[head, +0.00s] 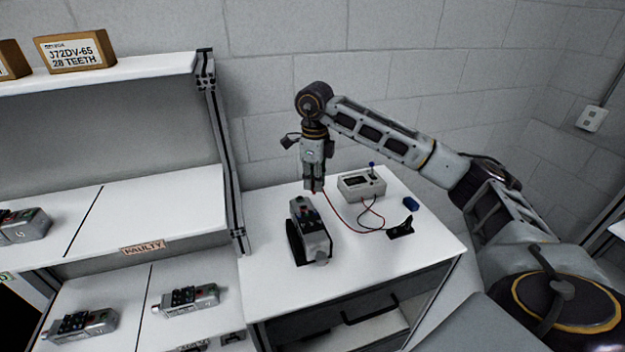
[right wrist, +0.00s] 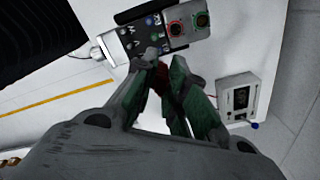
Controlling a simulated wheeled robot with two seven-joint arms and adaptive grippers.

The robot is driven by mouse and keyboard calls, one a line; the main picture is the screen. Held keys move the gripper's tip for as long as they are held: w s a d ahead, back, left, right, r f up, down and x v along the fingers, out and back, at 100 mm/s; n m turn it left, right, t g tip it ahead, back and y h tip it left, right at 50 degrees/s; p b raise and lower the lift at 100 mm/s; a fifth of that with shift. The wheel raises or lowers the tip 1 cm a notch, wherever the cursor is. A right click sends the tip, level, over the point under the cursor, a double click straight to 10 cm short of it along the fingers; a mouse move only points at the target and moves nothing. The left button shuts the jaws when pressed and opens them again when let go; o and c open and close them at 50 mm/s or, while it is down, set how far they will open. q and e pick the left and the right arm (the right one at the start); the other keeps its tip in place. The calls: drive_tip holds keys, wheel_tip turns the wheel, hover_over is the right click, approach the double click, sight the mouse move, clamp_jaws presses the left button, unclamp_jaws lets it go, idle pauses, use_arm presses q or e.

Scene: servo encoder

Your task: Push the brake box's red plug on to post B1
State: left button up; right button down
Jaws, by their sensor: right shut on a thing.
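My right gripper (head: 314,186) points down just above the far end of the grey servo (head: 316,245). In the right wrist view its fingertips (right wrist: 160,62) are shut on the red plug (right wrist: 161,82), mostly hidden between the fingers. The servo's dark terminal face (right wrist: 142,37) lies just beyond the fingertips, with several small posts; I cannot read which is B1, nor tell whether the plug touches one. The brake box (head: 361,187) stands right of the servo and shows in the right wrist view (right wrist: 237,98). A red wire (head: 337,212) runs from the gripper towards it. My left gripper is out of view.
The servo rests in a black holder (head: 294,243) on the white bench (head: 265,284). A blue block (head: 411,204) and a black piece (head: 401,229) lie to the right. A shelf unit (head: 226,150) with more servos (head: 186,299) stands left. The bench front is clear.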

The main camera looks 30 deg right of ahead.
drive_tip(key=shift+s+d+m, duration=0.1)
drive_tip(key=shift+s+m, duration=0.1)
drive_tip(key=shift+m, duration=0.8)
drive_tip(key=shift+f, duration=0.3)
drive_tip(key=shift+f+b, duration=2.25)
drive_tip(key=shift+f, duration=1)
drive_tip(key=shift+f, duration=0.2)
idle(0.5)
drive_tip(key=c, duration=2.2)
unclamp_jaws()
drive_tip(key=o, duration=0.8)
drive_tip(key=shift+o, duration=0.2)
drive_tip(key=shift+r, duration=0.1)
